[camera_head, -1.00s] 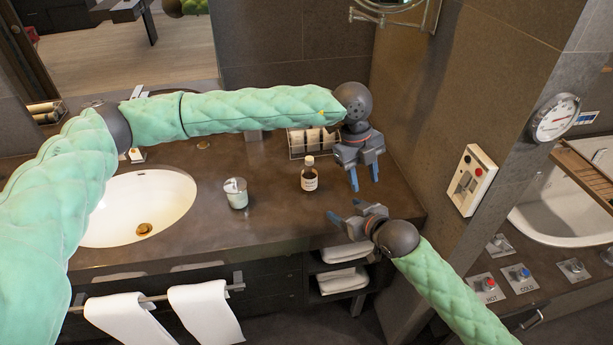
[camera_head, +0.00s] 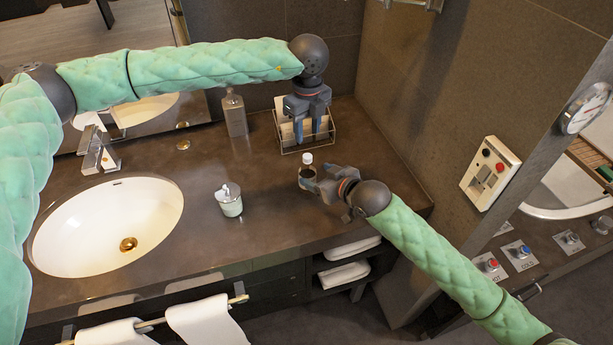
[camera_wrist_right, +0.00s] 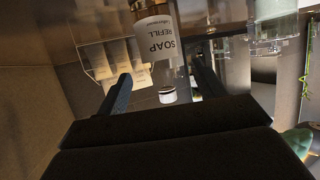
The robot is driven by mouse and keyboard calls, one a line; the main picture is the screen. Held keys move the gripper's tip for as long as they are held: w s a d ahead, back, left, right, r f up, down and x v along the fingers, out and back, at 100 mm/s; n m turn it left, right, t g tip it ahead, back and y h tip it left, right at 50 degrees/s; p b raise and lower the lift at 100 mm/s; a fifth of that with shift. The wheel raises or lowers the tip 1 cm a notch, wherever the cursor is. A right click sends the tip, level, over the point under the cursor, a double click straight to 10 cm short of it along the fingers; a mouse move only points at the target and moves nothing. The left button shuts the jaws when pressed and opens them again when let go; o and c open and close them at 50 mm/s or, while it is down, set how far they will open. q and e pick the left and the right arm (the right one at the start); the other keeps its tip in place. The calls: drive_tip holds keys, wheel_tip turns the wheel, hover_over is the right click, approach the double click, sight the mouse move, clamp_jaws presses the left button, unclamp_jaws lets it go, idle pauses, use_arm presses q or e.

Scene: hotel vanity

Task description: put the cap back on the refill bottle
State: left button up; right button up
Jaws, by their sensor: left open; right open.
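The small dark refill bottle (camera_head: 307,174) stands upright on the counter, with a white top (camera_head: 307,158) at its neck. The right wrist view shows the bottle (camera_wrist_right: 155,45) upside down in the picture, its label reading "SOAP REFILL". There the white top (camera_wrist_right: 167,95) lies in line with its neck; I cannot tell whether it is seated. My right gripper (camera_head: 323,181) is open, close to the bottle's right side. In the wrist view the bottle shows between its fingers; contact cannot be told. My left gripper (camera_head: 308,127) is open and points down, higher up in front of the rack.
A wire rack (camera_head: 326,136) with pale packets stands at the back. A grey dispenser (camera_head: 235,114) stands left of it. A glass jar (camera_head: 230,207) stands between the sink (camera_head: 100,225) and the bottle. The counter (camera_head: 265,215) is clear around the jar.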

sight(304, 169)
drive_tip(key=shift+x, duration=3.6)
use_arm(q)
drive_tip(key=shift+s+r, duration=0.1)
use_arm(e)
drive_tip(key=shift+r, duration=0.1)
drive_tip(key=shift+c, duration=0.4)
